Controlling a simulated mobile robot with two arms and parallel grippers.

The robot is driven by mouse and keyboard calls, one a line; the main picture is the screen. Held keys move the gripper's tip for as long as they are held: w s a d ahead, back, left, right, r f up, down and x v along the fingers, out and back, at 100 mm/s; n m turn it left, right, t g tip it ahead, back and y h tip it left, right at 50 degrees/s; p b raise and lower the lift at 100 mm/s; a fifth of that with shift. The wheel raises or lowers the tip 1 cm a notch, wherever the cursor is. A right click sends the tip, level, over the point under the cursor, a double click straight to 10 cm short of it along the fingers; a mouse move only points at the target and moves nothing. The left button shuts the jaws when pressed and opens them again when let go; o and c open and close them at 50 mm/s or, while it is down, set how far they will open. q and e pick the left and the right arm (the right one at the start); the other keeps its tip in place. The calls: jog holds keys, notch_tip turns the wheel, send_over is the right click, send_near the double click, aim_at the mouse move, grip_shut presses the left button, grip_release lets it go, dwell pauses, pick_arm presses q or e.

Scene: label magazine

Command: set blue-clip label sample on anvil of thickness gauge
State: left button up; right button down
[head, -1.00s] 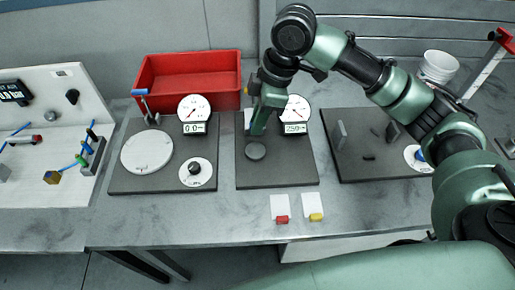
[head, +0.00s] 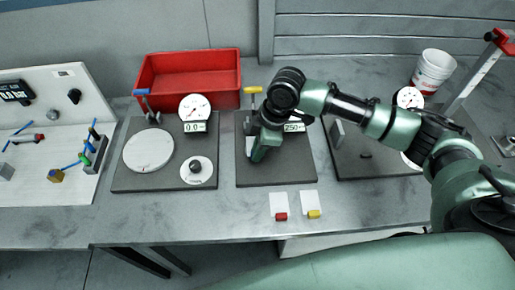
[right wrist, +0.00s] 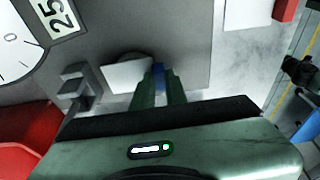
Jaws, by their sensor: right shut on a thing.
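My right gripper (head: 257,157) is low over the middle dark gauge base (head: 280,176). In the right wrist view its fingers (right wrist: 158,90) are shut on the blue clip (right wrist: 158,72) of a white label sample (right wrist: 126,74). The white card sticks out to the left of the fingers, beside or over the grey round anvil (right wrist: 147,57), of which only an edge shows. I cannot tell whether the card touches it. In the head view, the gripper hides the anvil and sample. The gauge's display (head: 293,127) reads about 250. My left gripper is out of view.
A red-clip sample (head: 279,203) and a yellow-clip sample (head: 311,202) lie at the table's front edge. A red bin (head: 190,68) stands behind. Another dial station with a white disc (head: 148,150) is left; a further dark base (head: 372,168) is right.

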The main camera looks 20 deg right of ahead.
jog(key=c, duration=1.4)
grip_release()
jog(key=shift+f, duration=0.1)
jog(key=shift+c, duration=0.2)
jog(key=b+v, duration=0.1)
jog(key=v, duration=1.1)
jog(key=shift+b, duration=0.35)
jog(key=shift+s+d, duration=0.1)
